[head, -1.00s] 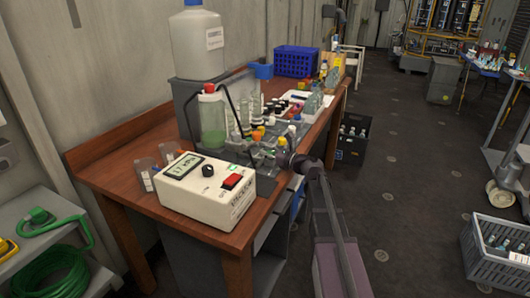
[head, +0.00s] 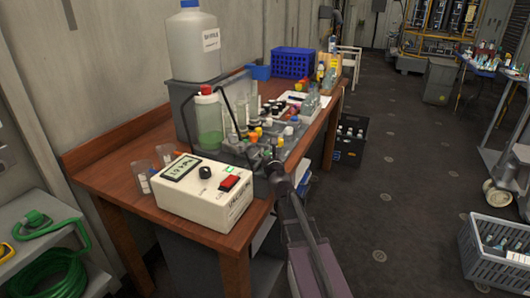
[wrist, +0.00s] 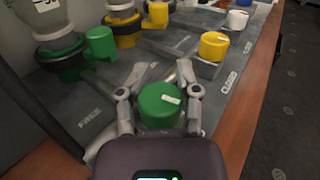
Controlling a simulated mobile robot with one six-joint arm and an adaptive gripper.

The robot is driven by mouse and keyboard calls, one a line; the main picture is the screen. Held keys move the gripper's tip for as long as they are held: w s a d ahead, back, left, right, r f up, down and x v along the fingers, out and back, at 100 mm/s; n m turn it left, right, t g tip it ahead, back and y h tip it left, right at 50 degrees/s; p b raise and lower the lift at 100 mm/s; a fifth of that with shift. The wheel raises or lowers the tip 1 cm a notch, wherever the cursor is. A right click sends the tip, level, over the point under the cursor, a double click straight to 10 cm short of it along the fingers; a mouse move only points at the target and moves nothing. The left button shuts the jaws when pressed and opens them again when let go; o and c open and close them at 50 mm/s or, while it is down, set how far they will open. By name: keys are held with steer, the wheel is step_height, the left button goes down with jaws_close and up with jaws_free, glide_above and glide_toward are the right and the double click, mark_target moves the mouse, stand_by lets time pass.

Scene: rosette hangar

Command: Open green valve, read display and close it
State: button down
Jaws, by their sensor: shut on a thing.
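In the wrist view a green valve knob (wrist: 160,108) with a white mark on top sits between the two fingers of my gripper (wrist: 158,95). The fingers are shut on its sides. In the head view my gripper (head: 268,166) is at the bench's front edge, just behind the white meter box (head: 205,195), and hides most of the knob. The box carries a small display (head: 181,168) with dark digits, too small to read surely, plus a black dial and a red switch.
Words are printed on the grey panel; one reads "CLOSED" (wrist: 229,80). A yellow knob (wrist: 214,46) and another green knob (wrist: 101,44) stand beyond. A bottle with green liquid (head: 208,120) is behind the box. Open floor lies right of the wooden bench (head: 120,165).

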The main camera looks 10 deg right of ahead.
steer(key=shift+s+d+m+h, duration=0.1)
steer(key=shift+m+h, duration=0.8)
steer(key=shift+h, duration=0.7)
steer(key=c, duration=0.6)
jaws_free()
steer(key=s, duration=0.4)
steer(key=s+a, duration=0.1)
steer(key=s, duration=0.2)
steer(key=s+a, duration=0.1)
steer(key=s, duration=0.3)
steer(key=shift+s, duration=0.35)
steer(key=shift+s, duration=0.1)
